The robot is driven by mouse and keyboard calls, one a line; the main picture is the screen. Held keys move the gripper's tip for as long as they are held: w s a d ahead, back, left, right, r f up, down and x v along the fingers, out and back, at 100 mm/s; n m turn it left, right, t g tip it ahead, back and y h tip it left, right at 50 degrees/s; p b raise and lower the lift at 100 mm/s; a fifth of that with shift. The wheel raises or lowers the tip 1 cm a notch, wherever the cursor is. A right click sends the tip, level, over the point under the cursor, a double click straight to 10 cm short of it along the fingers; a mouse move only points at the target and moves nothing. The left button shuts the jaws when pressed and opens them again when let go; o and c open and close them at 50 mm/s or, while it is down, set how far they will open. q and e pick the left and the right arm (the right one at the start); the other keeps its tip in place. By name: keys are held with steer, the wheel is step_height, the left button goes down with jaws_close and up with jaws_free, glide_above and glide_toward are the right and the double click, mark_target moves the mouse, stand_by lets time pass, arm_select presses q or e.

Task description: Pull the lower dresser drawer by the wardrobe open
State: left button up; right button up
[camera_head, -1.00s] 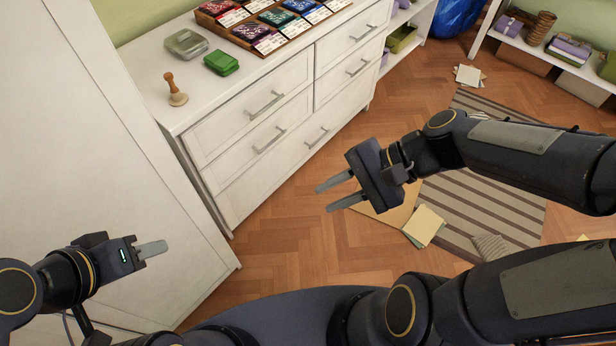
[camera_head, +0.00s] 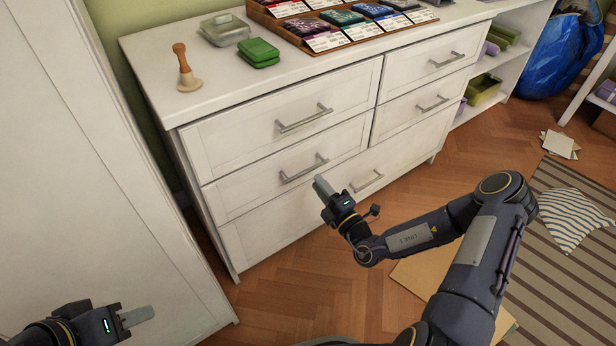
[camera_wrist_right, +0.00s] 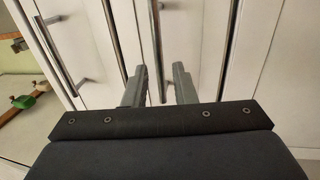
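The white dresser (camera_head: 220,148) stands beside the white wardrobe (camera_head: 95,170), its drawers all shut. The lower left drawer (camera_head: 235,190) has a grey bar handle (camera_head: 303,168). My right gripper (camera_head: 322,186) is just in front of and below this handle's right end, apart from it in the head view. In the right wrist view its two fingers (camera_wrist_right: 160,85) are spread, with a handle bar (camera_wrist_right: 156,45) running between their directions; contact cannot be told.
A wide bottom drawer with its own handle (camera_head: 366,182) lies just beneath. My right forearm spans the floor, with a cardboard sheet (camera_head: 425,268) and striped rug (camera_head: 560,265) nearby.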

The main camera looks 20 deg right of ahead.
mark_target(308, 171)
steer(key=b+x, duration=0.1)
steer(key=x, duration=0.5)
steer(key=shift+b, duration=0.35)
steer(key=shift+c, duration=0.4)
jaws_close()
